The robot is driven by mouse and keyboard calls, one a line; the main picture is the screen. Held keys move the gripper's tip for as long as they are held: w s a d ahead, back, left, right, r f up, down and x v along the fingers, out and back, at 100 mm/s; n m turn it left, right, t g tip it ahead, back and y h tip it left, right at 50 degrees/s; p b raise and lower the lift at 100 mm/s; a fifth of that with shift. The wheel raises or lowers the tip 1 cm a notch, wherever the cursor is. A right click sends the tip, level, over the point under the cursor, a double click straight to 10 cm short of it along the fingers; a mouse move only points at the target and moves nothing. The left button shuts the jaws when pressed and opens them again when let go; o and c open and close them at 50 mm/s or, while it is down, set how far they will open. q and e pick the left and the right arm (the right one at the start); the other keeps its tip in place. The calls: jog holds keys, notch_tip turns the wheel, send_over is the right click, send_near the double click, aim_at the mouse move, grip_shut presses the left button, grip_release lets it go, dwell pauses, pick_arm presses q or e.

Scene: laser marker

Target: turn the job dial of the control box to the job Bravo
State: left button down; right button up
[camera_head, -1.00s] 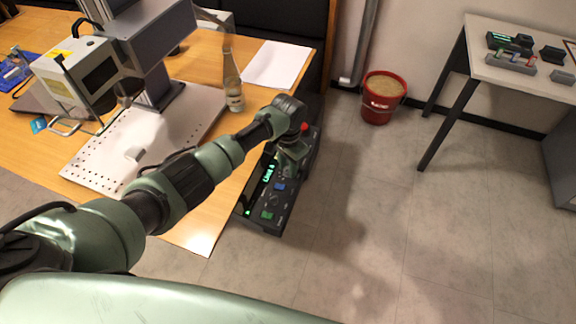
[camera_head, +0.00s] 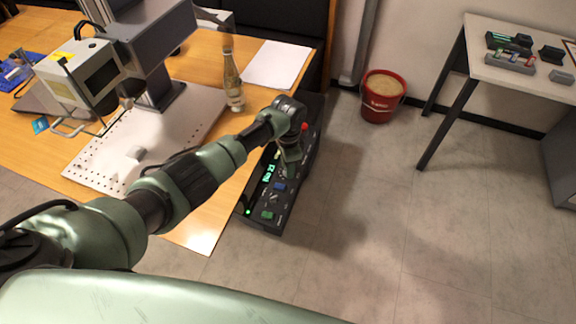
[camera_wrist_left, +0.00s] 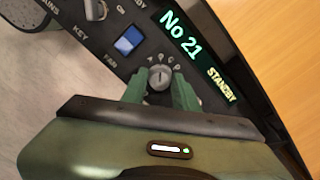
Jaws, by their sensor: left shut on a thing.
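The dark control box (camera_head: 262,203) sits at the table's right edge in the head view. My left gripper (camera_head: 286,170) reaches down onto it from above. In the left wrist view its two green fingers (camera_wrist_left: 160,88) are closed on either side of the grey job dial (camera_wrist_left: 160,76). Letters A to D arc around the dial's upper side. The dial's mark points roughly up toward the letters, but I cannot tell which one. My right gripper is out of view.
A blue switch (camera_wrist_left: 128,41) and a key switch (camera_wrist_left: 96,9) are near the dial. A red button (camera_head: 304,127) is at the box's far end. A bottle (camera_head: 233,82) and the laser marker (camera_head: 80,75) stand on the table. A red bucket (camera_head: 382,96) stands on the floor.

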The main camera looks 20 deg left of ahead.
pick_arm(q)
jog(key=c, duration=1.1)
grip_release()
notch_tip(320, 180, up, 8)
jog(key=shift+f, duration=0.1)
